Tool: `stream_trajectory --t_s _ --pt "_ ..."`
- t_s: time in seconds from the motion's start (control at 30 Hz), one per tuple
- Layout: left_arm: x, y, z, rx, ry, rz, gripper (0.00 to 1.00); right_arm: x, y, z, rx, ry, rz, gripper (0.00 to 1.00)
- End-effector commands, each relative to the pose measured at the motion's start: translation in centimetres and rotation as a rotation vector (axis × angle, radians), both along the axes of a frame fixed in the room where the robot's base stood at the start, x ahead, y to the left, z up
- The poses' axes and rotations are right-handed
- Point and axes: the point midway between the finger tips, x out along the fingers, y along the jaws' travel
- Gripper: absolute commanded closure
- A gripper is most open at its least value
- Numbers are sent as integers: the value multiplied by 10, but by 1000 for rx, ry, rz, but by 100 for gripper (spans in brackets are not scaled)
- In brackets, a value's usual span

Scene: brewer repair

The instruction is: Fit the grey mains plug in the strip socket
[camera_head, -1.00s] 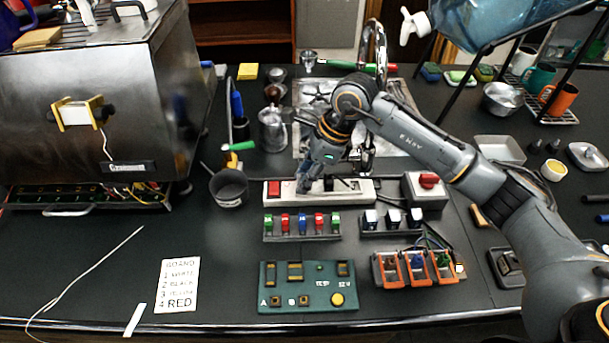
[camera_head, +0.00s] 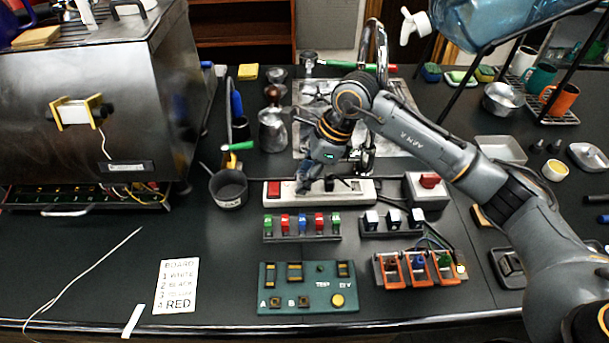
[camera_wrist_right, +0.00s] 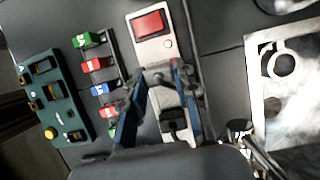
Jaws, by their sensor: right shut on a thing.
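The white strip socket (camera_head: 361,190) lies across the middle of the bench, with a red switch (camera_head: 273,189) at its left end. My right gripper (camera_head: 306,184) is low over the strip, just right of the switch. In the right wrist view its two blue-sided fingers (camera_wrist_right: 157,88) straddle the strip (camera_wrist_right: 155,49). They are shut on a small grey thing that looks like the grey mains plug (camera_wrist_right: 159,78), mostly hidden by the fingers. Whether its pins are in a socket cannot be seen. A black plug (camera_wrist_right: 175,124) sits on the strip beside it. My left gripper is not in view.
A grey box with a red knob (camera_head: 428,184) stands at the strip's right end. A small pot (camera_head: 229,189) is to the left and a metal sink tray (camera_head: 312,92) behind.

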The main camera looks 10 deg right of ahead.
Motion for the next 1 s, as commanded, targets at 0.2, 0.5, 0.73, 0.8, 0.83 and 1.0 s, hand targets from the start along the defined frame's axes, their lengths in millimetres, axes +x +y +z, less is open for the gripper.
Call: stream_trajectory --t_s 0.2,0.5,0.73,0.8,0.83,1.0 --pt "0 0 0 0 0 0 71 0 0 0 1 -1 0 44" --pt "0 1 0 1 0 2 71 0 -1 3 0 -1 0 44" --pt "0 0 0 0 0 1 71 -1 -15 36 0 -6 -2 44" --pt "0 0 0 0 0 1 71 -3 -21 50 -1 -7 -2 44" --pt "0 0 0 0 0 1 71 -3 -23 56 0 -5 -2 44" --pt "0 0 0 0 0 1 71 -6 -35 87 1 -4 -2 44"
